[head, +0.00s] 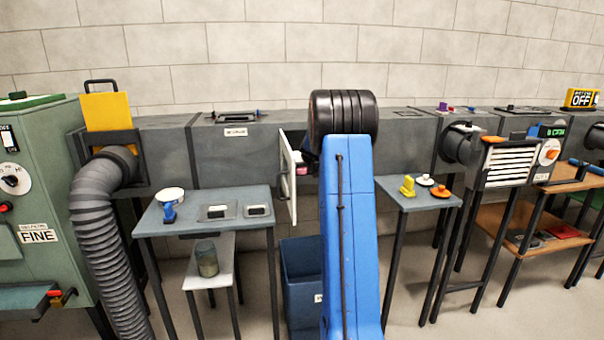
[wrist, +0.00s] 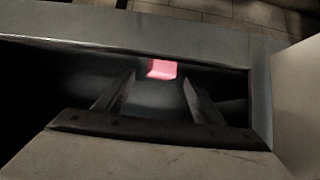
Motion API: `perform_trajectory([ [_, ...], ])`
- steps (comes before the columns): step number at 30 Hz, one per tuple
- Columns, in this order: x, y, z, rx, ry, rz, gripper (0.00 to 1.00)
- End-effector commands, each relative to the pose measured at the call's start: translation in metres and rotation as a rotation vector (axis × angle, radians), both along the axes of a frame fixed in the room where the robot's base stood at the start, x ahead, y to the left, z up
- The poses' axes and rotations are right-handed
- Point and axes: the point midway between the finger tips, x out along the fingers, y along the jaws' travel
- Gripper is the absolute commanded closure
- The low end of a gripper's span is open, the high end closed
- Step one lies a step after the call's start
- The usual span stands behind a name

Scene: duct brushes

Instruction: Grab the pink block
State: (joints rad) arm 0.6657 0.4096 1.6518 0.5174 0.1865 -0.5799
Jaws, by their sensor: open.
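The pink block (wrist: 162,69) lies inside a dark opening in the grey duct in the wrist view, just beyond the fingertips. My gripper (wrist: 158,80) is open and points into the opening, with nothing between its fingers. The block lies ahead of the gap between them; I see no contact. In the head view, a small pink patch of the block (head: 302,170) shows beside an open white door (head: 291,178). My blue arm covers most of the opening and hides the gripper there.
The duct's edge (wrist: 262,95) closely borders the gripper on the right. A table (head: 205,193) with a white-topped brush and small trays stands left of the opening. A smaller table (head: 392,187) with yellow and orange items stands right. A blue bin (head: 300,265) is below.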

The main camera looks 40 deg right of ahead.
Motion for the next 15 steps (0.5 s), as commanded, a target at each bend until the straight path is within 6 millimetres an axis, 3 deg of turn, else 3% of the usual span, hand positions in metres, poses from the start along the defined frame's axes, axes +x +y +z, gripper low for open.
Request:
perform_trajectory([
  [9, 0.027, -0.016, -0.021, 0.000, 0.002, 0.001, 0.37],
  [15, 0.034, -0.021, -0.026, 0.000, 0.000, 0.000, 0.37],
])
